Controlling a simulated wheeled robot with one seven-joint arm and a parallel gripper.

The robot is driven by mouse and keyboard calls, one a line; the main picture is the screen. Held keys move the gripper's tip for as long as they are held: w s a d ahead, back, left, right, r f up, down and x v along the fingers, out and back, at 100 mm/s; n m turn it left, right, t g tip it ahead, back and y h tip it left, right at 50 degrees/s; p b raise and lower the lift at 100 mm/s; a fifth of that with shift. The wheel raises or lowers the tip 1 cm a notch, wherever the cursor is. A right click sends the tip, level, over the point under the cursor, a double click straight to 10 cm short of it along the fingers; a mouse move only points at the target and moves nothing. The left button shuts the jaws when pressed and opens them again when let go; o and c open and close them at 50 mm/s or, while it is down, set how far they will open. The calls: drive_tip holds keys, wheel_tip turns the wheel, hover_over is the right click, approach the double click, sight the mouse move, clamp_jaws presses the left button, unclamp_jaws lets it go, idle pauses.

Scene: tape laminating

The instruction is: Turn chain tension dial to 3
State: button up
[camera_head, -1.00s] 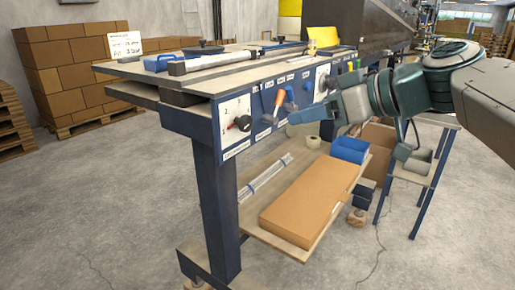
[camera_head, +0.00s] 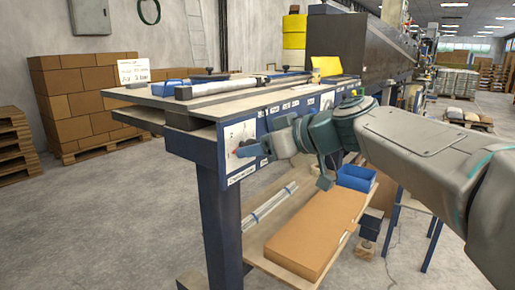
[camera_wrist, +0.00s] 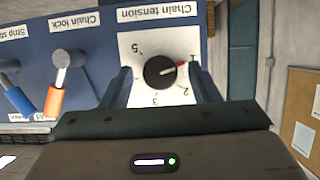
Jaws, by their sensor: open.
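The chain tension dial (camera_wrist: 160,72) is a round black knob on a white numbered plate (camera_wrist: 140,42). Its red pointer is toward the right in the wrist view, near the 1. The 2, 3 and 5 also show; the 4 seems hidden by a finger. My gripper (camera_wrist: 159,70) is open, with one finger on each side of the dial. I cannot tell whether the fingers touch it. In the head view my gripper (camera_head: 250,148) is at the panel's left end, covering much of the dial plate (camera_head: 233,134).
The chain lock lever (camera_wrist: 57,85), with an orange grip, stands left of the dial in the wrist view, with a blue-gripped lever beyond it. A long brown box (camera_head: 315,235) lies on the shelf under the bench. Open floor is at the left.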

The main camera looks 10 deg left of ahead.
drive_tip(key=shift+w+a+f, duration=0.1)
drive_tip(key=shift+a, duration=0.2)
drive_tip(key=c, duration=1)
drive_tip(key=shift+o, duration=0.2)
drive_tip(key=shift+w+d+f+m+g+y+p, duration=0.15)
drive_tip(key=shift+m+g+y, duration=0.85)
drive_tip(key=shift+m, duration=2.25)
drive_tip(key=shift+a+f+m+g+y+p, duration=0.1)
drive_tip(key=shift+f+m+g+y, duration=0.2)
drive_tip(key=shift+m+y, duration=2.15)
drive_tip(key=shift+w+d+f+m+g+y+p, duration=0.1)
drive_tip(key=shift+m+g+y, duration=0.5)
drive_tip(key=shift+m, duration=3.5)
